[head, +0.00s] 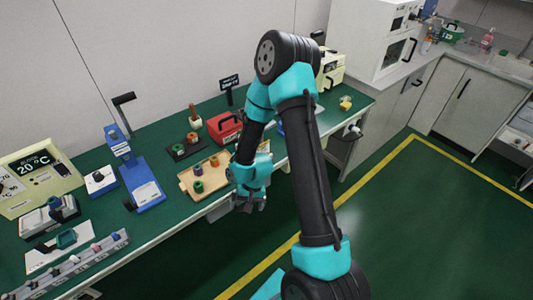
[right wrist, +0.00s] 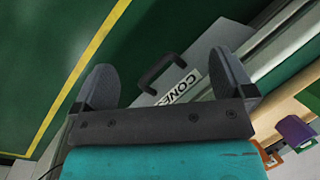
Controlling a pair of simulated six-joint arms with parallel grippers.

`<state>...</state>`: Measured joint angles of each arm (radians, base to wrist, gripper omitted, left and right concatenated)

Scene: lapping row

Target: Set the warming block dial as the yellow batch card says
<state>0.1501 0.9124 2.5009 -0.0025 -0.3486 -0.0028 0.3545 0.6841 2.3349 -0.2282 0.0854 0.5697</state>
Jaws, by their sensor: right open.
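A pale yellow panel (head: 62,186) with a dark 20 °C display (head: 28,167) stands at the left end of the green bench in the head view. I cannot tell for certain whether it belongs to the warming block. A small white box (head: 101,184) with a dark knob on top stands to its right. I cannot make out a readable yellow batch card. My right gripper (head: 250,203) hangs at the bench's front edge, well to the right of the panel. In the right wrist view it (right wrist: 165,85) is open and empty. My left gripper is not in view.
A blue hand press (head: 133,168), a wooden tray (head: 218,197) with coloured pieces and a red box (head: 226,128) stand along the bench. A grey drawer (right wrist: 205,60) marked CONES, with a black handle (right wrist: 165,72), lies beyond my right fingers. Green floor is open in front.

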